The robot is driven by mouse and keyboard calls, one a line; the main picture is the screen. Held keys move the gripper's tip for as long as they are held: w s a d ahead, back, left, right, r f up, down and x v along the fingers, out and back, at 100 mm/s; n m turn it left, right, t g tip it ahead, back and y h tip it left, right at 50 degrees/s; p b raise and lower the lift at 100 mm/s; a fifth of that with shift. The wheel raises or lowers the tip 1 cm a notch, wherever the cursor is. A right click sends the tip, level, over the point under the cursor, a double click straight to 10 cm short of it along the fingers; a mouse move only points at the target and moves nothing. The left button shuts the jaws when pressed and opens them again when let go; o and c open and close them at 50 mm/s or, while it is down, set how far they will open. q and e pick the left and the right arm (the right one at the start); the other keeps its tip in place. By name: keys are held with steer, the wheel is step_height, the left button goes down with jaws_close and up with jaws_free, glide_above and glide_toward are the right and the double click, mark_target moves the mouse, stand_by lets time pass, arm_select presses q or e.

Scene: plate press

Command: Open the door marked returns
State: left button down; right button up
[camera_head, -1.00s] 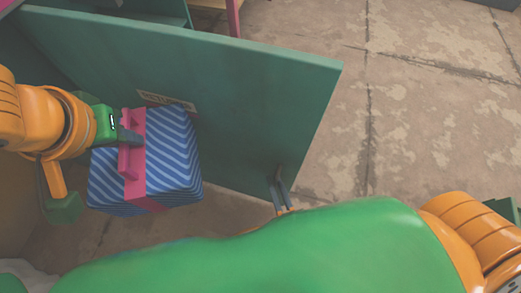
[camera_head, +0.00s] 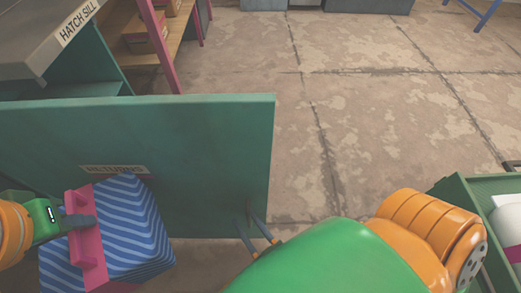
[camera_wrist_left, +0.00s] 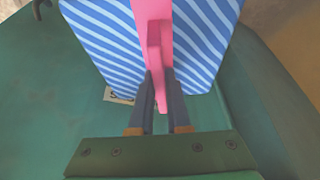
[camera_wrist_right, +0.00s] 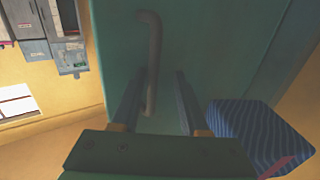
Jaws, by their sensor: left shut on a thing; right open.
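The teal door (camera_head: 200,140) with a small RETURNS label (camera_head: 114,169) stands across the left of the head view. Its grey bar handle (camera_wrist_right: 153,50) shows in the right wrist view. My right gripper (camera_head: 248,212) is open at the door's lower right part, its fingertips (camera_wrist_right: 160,78) on either side of the handle, closer to it on the left. My left gripper (camera_head: 72,222) is shut on the pink strap grip (camera_wrist_left: 153,40) of a blue striped parcel (camera_head: 125,225), held beside the door's labelled face. The parcel also shows in the right wrist view (camera_wrist_right: 245,130).
A grey counter marked HATCH SILL (camera_head: 45,45) and a pink-legged shelf with boxes (camera_head: 148,35) stand behind the door. Open concrete floor (camera_head: 370,130) lies right of the door. A green crate (camera_head: 465,215) is at the right edge.

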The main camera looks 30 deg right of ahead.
arm_select(q)
steer(key=shift+f+b, duration=0.5)
steer(key=shift+b, duration=0.05)
arm_select(e)
steer(key=s+d, duration=0.1)
steer(key=s, duration=1.1)
